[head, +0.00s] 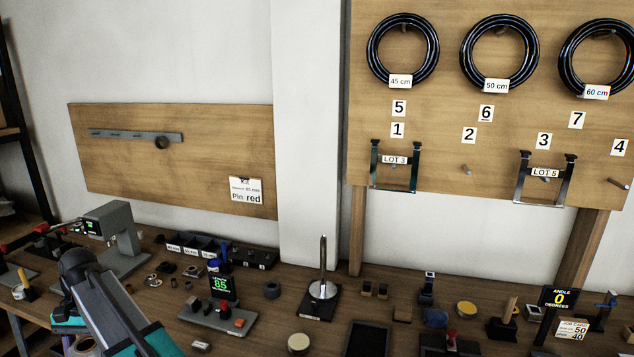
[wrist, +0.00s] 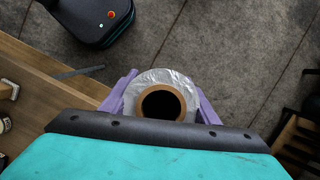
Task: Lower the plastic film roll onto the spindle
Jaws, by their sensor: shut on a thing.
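The plastic film roll (wrist: 146,80) shows in the wrist view as a pale, shiny ring of film around a brown core with a dark hole. My gripper (wrist: 162,101) is shut on it, with one purple finger on each side. Floor shows behind the roll, beside a wooden edge. In the head view my arm ends at the lower left, where a roll's rim (head: 85,346) is partly visible. An upright metal spindle (head: 323,262) with a round silver base on a dark plate stands bare on the bench. The roll is well left of it and apart from it.
The wooden bench (head: 272,335) carries several small items. A grey device (head: 118,240) stands at left, and a unit with a green 85 display (head: 222,287) stands left of the spindle. A dark tray (head: 368,340) lies to its front right. Pegboards hang behind.

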